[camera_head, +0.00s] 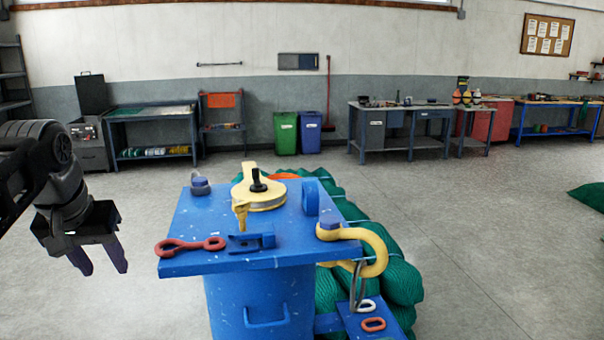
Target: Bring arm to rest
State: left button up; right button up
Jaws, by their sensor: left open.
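My left gripper (98,262) hangs at the left side of the head view, fingers pointing down. Its two dark fingers are apart with nothing between them. It is to the left of the blue stand (190,228) and apart from it. The left arm comes in from the left edge. My right gripper is not in view.
Workbenches (400,125) line the far wall. Floor is clear between.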

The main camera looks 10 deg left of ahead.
pick_arm(q)
jog(key=w+d+f+m+h, duration=0.1)
jog(key=w+d+f, duration=0.3)
jog(key=f, duration=0.5)
jog(key=w+d+f+h, duration=0.1)
jog(key=w+d+f, duration=0.3)
jog(key=f, duration=0.5)
jog(key=d+f+g+h, duration=0.1)
jog(key=d+f, duration=0.3)
jog(key=f, duration=0.3)
jog(key=d+f+m+h, duration=0.1)
jog(key=d+f, duration=0.3)
jog(key=f, duration=0.4)
jog(key=d+f+g+h, duration=0.1)
jog(key=d+f, duration=0.4)
jog(key=f, duration=0.2)
jog(key=s+d+f, duration=0.3)
jog(key=s+f, duration=0.3)
jog(key=s, duration=0.2)
jog(key=s+d+f+g, duration=0.1)
jog(key=s+d+f, duration=0.3)
jog(key=s, duration=0.5)
jog(key=s+d+f+g, duration=0.1)
jog(key=s+d+f, duration=0.3)
jog(key=s+f, duration=0.4)
jog(key=shift+s+d+f, duration=0.25)
jog(key=shift+s+f, duration=0.15)
jog(key=shift+f, duration=0.15)
